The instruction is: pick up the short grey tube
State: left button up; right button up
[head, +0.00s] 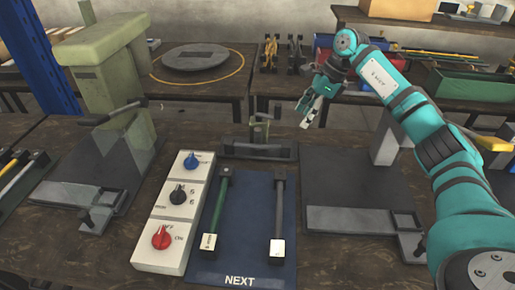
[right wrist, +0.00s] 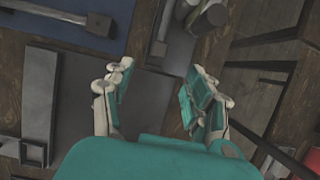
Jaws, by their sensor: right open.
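The short grey tube (head: 278,213) lies lengthwise on the right part of a dark blue mat (head: 248,225) marked NEXT, with a pale label at its near end. Part of it shows at the top left of the right wrist view (right wrist: 48,11), with a block at its far end. My right gripper (head: 309,108) is open and empty, up beyond the far right of the mat and apart from the tube. Its two spread fingers show in the right wrist view (right wrist: 160,74) above a grey plate. My left gripper is not in view.
A green tube (head: 217,210) lies on the mat's left part. A white control box (head: 178,210) with knobs stands left of the mat. A clamp with a handle (head: 258,150) stands behind it. Presses stand on plates at left (head: 65,205) and right (head: 335,180).

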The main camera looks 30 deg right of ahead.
aim_at(283, 144)
jog(key=x, duration=0.7)
jog(key=shift+w+a+f+p, duration=0.15)
jog(key=shift+w+f+p, duration=0.05)
jog(key=shift+f+p, duration=0.15)
jog(key=shift+w+a+f, duration=0.1)
jog(key=shift+a+f, duration=0.25)
jog(key=shift+f, duration=0.2)
jog(key=p+x, duration=0.1)
jog(key=x, duration=0.2)
jog(key=shift+w+a+f, duration=0.15)
jog(key=shift+a+f, duration=0.05)
jog(key=shift+a, duration=0.1)
jog(key=shift+w+f, duration=0.1)
jog(key=shift+f, duration=0.25)
jog(key=shift+r, duration=0.1)
grip_shut()
